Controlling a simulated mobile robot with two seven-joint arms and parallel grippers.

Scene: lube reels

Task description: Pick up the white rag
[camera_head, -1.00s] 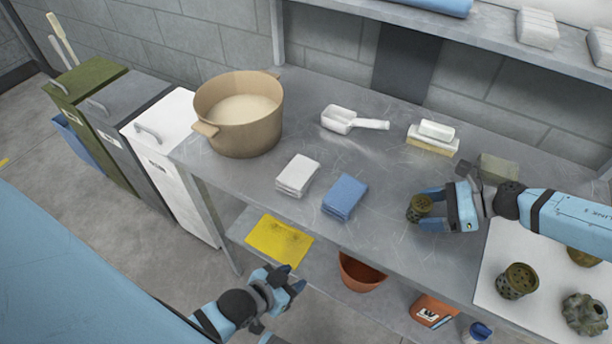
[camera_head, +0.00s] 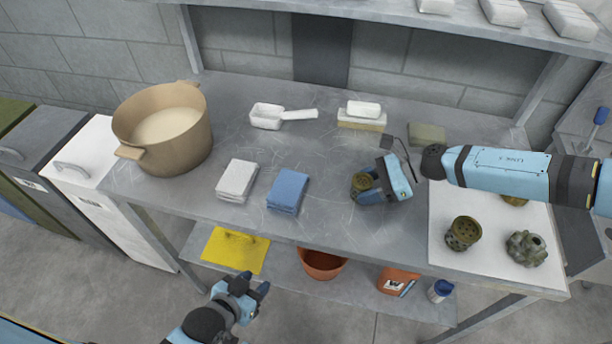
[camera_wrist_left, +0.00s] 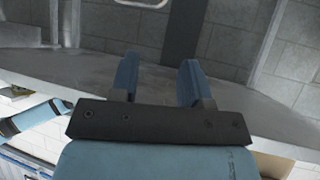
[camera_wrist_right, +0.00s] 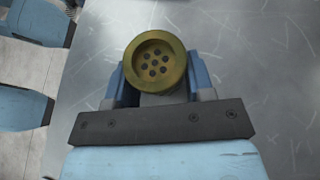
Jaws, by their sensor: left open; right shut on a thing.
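The white rag (camera_head: 237,180) is a folded stack lying on the metal bench, just left of a folded blue rag (camera_head: 288,190). My left gripper (camera_head: 254,285) is open and empty, in front of the bench and below the white rag in the head view. Its two blue fingers also show apart in the left wrist view (camera_wrist_left: 160,80). My right gripper (camera_head: 366,190) is shut on a small brass-coloured perforated part (camera_wrist_right: 157,62), above the bench to the right of the blue rag.
A tan pot (camera_head: 163,128) stands at the bench's left end. A white scoop (camera_head: 282,116) and a stacked block (camera_head: 362,118) lie behind. Dirty parts (camera_head: 462,234) stand on a white mat (camera_head: 450,205) at right. The lower shelf holds a yellow cloth (camera_head: 235,250) and a terracotta bowl (camera_head: 322,263).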

